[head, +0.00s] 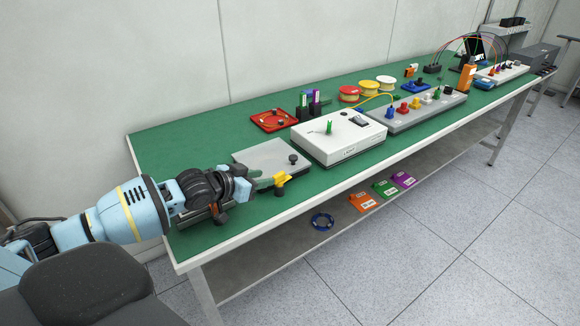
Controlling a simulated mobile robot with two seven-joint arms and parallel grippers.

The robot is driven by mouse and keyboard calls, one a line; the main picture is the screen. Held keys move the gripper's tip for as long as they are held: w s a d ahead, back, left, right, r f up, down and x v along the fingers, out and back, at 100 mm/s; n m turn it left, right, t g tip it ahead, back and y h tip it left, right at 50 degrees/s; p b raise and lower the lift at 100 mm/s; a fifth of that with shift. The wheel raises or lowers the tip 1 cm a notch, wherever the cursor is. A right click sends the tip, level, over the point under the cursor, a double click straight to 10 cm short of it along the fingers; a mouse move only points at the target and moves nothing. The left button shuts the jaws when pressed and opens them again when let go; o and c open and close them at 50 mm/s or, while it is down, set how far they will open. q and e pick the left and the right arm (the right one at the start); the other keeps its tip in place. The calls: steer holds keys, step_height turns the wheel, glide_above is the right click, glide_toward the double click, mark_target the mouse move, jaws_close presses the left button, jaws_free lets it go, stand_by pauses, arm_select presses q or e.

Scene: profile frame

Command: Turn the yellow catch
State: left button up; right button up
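The yellow catch (282,178) is at the front edge of a flat grey plate (262,155) on the green table. A small black knob (293,158) stands on the plate's right side. My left gripper (264,182) reaches in from the left, low over the table. Its fingertips are just left of the catch, touching it or very close; I cannot tell which. The small size and the overlap hide whether the fingers are apart or closed. My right gripper is out of view.
A white box (338,145) with a green lever (328,127) stands right of the plate. Behind are a red tray (273,121) and several spools. A long grey panel (415,112) with coloured knobs lies farther right. The table's front edge (270,217) is close below the catch.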

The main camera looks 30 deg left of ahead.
mark_target(277, 175)
arm_select(q)
steer(key=shift+w+f, duration=0.1)
steer(key=shift+w, duration=0.2)
steer(key=b+x, duration=0.1)
steer(key=x, duration=0.4)
steer(key=shift+w+d, duration=0.1)
steer(key=shift+w, duration=0.05)
steer(key=shift+x, duration=0.8)
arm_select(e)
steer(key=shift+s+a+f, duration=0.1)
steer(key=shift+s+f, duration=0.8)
arm_select(q)
steer(key=shift+c, duration=0.2)
jaws_close()
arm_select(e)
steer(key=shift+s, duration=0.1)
